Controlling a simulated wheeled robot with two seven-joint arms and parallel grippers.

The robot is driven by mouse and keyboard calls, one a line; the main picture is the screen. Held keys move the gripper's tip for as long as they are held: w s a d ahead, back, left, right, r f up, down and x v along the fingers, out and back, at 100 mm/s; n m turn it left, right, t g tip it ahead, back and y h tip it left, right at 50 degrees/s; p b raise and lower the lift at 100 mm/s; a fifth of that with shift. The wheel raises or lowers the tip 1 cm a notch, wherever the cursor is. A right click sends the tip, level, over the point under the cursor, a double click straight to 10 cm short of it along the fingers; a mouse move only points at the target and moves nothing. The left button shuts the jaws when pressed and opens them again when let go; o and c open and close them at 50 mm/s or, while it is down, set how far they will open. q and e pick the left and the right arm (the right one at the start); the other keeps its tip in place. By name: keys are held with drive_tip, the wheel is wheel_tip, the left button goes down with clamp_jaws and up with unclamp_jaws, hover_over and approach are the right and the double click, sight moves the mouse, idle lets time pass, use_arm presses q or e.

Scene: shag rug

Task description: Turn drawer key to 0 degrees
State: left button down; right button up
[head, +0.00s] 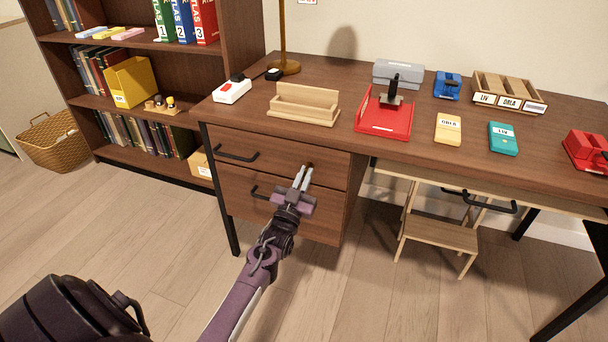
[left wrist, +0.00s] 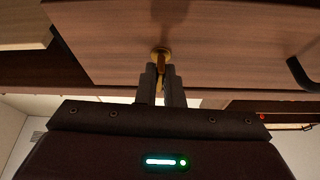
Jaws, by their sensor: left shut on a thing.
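The drawer key (left wrist: 161,56) is brass-coloured and sits at the front of the upper drawer (head: 270,150) of the wooden desk. My left gripper (head: 304,174) reaches up to the right part of that drawer front. In the left wrist view, the two fingers of my left gripper (left wrist: 160,75) are shut on the key, one on each side of it. The fingers hide part of the key, and its exact angle is hard to tell. In the head view the key is mostly hidden behind the fingertips. My right gripper is not in view.
Black handles stick out from the upper drawer (head: 238,155) and the lower drawer (head: 262,194). A step stool (head: 437,232) stands under the desk to the right. The desk top (head: 345,150) holds a red tray (head: 383,124) and a wooden holder (head: 303,104). Open floor lies in front.

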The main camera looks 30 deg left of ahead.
use_arm(q)
drive_tip(key=shift+n+y, duration=0.6)
drive_tip(key=shift+n, duration=0.3)
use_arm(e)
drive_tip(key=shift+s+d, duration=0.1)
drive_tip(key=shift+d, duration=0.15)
use_arm(q)
drive_tip(key=c, duration=1.6)
unclamp_jaws()
drive_tip(key=shift+o, duration=0.2)
drive_tip(key=p+v, duration=0.1)
drive_tip(key=v, duration=0.7)
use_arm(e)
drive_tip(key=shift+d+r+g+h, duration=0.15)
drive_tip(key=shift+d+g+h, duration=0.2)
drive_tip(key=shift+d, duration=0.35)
use_arm(q)
drive_tip(key=shift+w, duration=0.1)
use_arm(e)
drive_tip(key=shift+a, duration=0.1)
